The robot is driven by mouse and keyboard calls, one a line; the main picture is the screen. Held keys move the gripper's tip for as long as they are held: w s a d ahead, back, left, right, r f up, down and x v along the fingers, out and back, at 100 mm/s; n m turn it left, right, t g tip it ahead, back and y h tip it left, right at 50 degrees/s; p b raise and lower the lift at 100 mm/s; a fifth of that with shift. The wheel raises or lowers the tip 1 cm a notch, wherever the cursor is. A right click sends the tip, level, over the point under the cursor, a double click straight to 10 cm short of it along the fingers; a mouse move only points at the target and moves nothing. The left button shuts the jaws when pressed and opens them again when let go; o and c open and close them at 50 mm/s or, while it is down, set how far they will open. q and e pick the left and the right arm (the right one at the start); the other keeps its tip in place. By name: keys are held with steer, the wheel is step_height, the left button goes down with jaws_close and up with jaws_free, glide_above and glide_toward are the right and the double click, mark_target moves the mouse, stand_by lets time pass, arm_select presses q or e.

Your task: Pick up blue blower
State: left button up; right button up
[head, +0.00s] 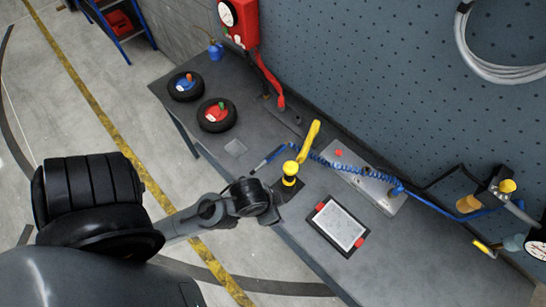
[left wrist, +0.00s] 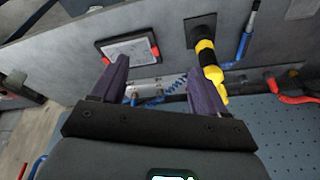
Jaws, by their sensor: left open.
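The blue blower (head: 268,160) lies on the grey workbench, its thin tip toward the bench's front edge. A coiled blue hose (head: 335,165) runs from its area to the right. In the left wrist view the blower (left wrist: 245,42) shows at the upper right, right of the yellow and black tool. My left gripper (left wrist: 160,78) is open, with nothing between its two purple fingers. The blower is outside the fingers, to their right in that view. In the head view my left arm's wrist is near the bench's front edge, and its fingertips are hard to make out. My right gripper is not in view.
A yellow and black tool (head: 290,175) stands close beside the blower. A framed tablet with red corners (head: 340,226) lies to the right. Two black wheels (head: 217,115) lie at the left of the bench. A pegboard wall (head: 390,90) rises behind it.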

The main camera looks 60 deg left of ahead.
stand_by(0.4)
arm_select(q)
steer(key=shift+d, duration=0.15)
steer(key=shift+c, duration=1)
